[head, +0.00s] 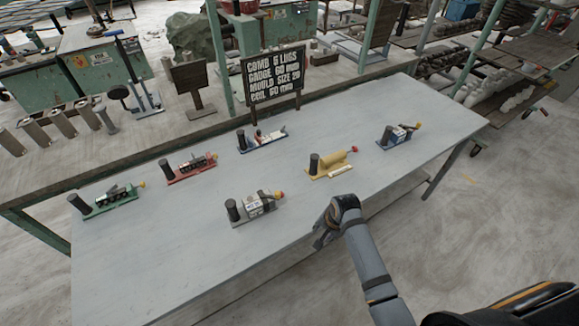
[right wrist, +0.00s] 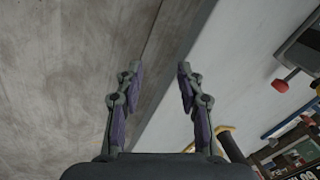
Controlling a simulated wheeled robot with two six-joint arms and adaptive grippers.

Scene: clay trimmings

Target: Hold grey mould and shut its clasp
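The grey mould (head: 254,206) sits on the near middle of the table, with a dark upright cylinder (head: 232,210) at its left end and a red-knobbed clasp lever (head: 279,195) at its right end. The clasp's exact state is too small to tell. A grey block with a red knob, apparently this mould, shows at the upper right edge of the right wrist view (right wrist: 302,48). My right gripper (head: 324,236) is by the table's front edge, right of the grey mould and apart from it. Its fingers are spread and empty in the right wrist view (right wrist: 158,88). My left gripper is out of view.
Other moulds stand on the table: yellow (head: 332,165), blue (head: 396,135), white-and-blue (head: 262,138), red (head: 188,168) and green (head: 105,200). A black lettered sign (head: 274,75) stands at the back edge. The table's near left surface (head: 150,260) is clear.

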